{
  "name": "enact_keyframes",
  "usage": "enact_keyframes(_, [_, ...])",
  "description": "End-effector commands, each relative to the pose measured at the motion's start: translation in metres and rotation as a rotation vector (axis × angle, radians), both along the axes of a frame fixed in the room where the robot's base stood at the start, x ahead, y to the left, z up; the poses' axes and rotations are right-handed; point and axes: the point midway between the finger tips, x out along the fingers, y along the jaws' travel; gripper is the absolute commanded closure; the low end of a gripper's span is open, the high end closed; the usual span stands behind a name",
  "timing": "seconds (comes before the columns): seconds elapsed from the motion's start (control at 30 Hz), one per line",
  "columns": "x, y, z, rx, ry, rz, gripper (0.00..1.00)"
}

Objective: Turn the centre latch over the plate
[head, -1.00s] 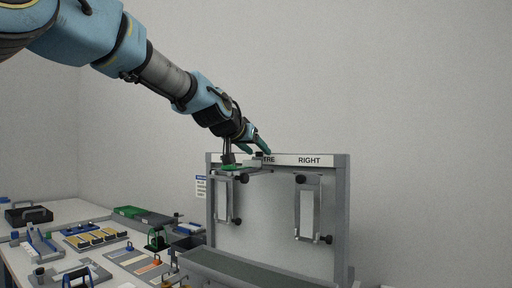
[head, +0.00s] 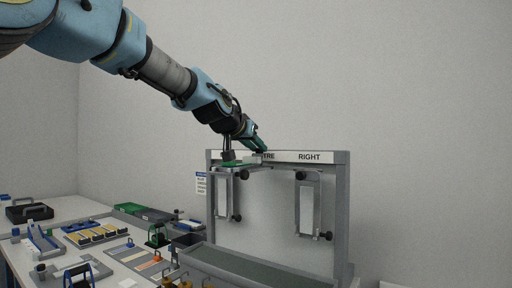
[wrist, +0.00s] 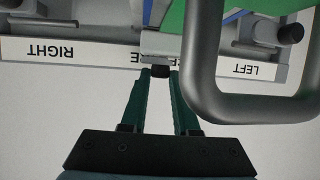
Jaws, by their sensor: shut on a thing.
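The centre latch (wrist: 160,46) is a small light-grey block with a black knob. It sits over the middle label on the board's top rail and also shows in the head view (head: 254,159). My gripper (wrist: 160,74) has its two green fingers shut on the black knob, one finger on each side. In the head view my gripper (head: 261,150) reaches down to the rail from the upper left. In the wrist view the grey handle (wrist: 250,112) looms close on the right. The latch hides part of the label.
The grey board's right post (head: 342,215) and a hanging frame (head: 307,212) under RIGHT stand right of my gripper. A green-topped shelf (head: 255,268) runs along its foot. The bench (head: 70,210) at left holds trays and several handled fixtures.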

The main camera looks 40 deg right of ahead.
Motion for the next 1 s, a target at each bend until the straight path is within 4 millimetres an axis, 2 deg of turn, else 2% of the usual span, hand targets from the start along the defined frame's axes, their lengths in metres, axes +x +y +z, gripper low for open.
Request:
enact_keyframes(0.4, [0.005, 0.000, -0.010, 0.001, 0.003, -0.075, 1.00])
enact_keyframes(0.8, [0.007, 0.001, -0.004, -0.001, 0.002, -0.285, 1.00])
enact_keyframes(1.0, [0.006, 0.001, -0.001, 0.001, -0.002, -0.306, 1.00])
